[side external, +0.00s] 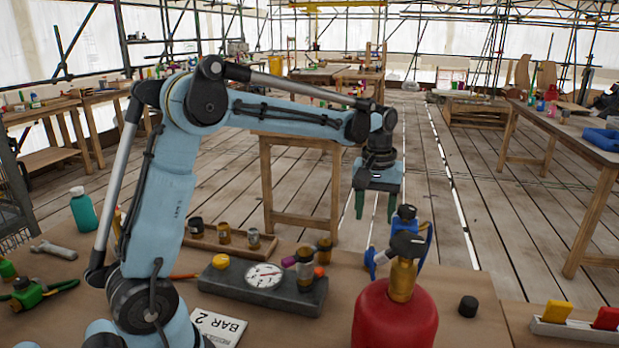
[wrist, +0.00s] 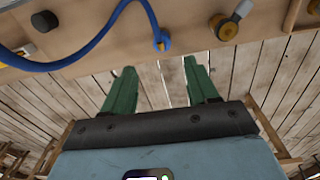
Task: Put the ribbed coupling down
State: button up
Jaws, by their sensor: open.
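My gripper (side external: 375,214) is open in the side view, its two green fingers pointing down with nothing between them. In the wrist view the gripper (wrist: 159,68) is also empty, with floor planks showing between the fingers, past the bench edge. I cannot single out the ribbed coupling with certainty.
The red tank (side external: 394,318) with a brass neck stands at the bench front, with a blue fitting (side external: 404,222) behind it. A grey block with a dial gauge (side external: 264,276) lies left of it. A tray with yellow and red pieces (side external: 575,326) sits at right. Bare bench (side external: 490,290) surrounds the black cylinder.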

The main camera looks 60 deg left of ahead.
jog(key=s+d+m+t, duration=0.3)
jog(key=s+d+m, duration=0.1)
jog(key=s, duration=0.4)
jog(key=s+d+m+t, duration=0.3)
jog(key=s+m, duration=0.1)
jog(key=s, duration=0.4)
jog(key=shift+d+t, duration=0.4)
dwell(0.5)
